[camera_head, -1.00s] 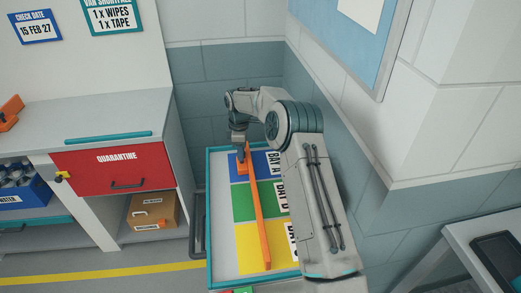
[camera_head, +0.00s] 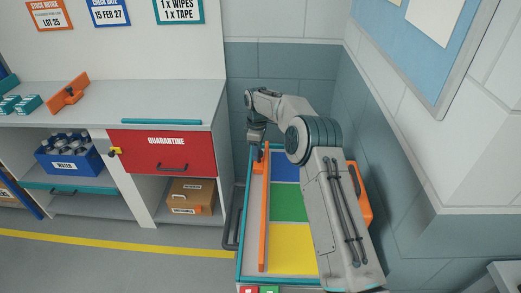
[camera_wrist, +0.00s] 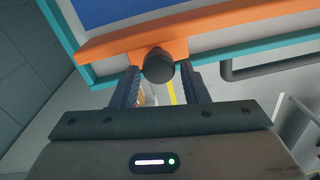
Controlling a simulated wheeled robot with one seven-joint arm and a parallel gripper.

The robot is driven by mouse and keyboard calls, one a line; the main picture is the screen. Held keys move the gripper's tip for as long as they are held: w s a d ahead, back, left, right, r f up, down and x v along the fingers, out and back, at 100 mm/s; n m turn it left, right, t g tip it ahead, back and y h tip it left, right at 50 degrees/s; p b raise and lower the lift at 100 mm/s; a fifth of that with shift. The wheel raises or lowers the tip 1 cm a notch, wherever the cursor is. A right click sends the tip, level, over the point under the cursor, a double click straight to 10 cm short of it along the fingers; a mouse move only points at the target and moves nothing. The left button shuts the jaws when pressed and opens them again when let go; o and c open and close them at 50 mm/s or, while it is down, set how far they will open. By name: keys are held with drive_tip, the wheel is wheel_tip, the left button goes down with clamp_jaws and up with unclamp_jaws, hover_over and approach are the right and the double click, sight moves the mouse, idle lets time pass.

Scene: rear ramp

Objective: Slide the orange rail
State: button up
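The orange rail (camera_head: 265,220) lies lengthwise along the left part of the teal-rimmed tray top (camera_head: 242,235), left of the blue (camera_head: 285,168), green (camera_head: 289,203) and yellow (camera_head: 292,248) patches. A grey strip of tray shows left of it. My gripper (camera_head: 257,154) is at the rail's far end. In the wrist view the rail (camera_wrist: 225,27) crosses the top, with a dark round knob (camera_wrist: 158,66) on it. My arm hides the patches' right side.
A counter (camera_head: 60,105) with a red quarantine drawer (camera_head: 162,152) stands left. A dark handle bar (camera_head: 231,222) runs along the tray's left side. Tiled walls close off the back and right. Open floor lies front left.

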drive_tip(key=shift+o, duration=0.5)
drive_tip(key=shift+a, duration=0.25)
drive_tip(key=shift+d, duration=0.35)
drive_tip(key=shift+w+r, duration=0.1)
drive_tip(key=shift+r, duration=0.15)
wheel_tip(320, 180, up, 13)
drive_tip(key=shift+w+a, duration=0.15)
drive_tip(key=shift+r, duration=0.2)
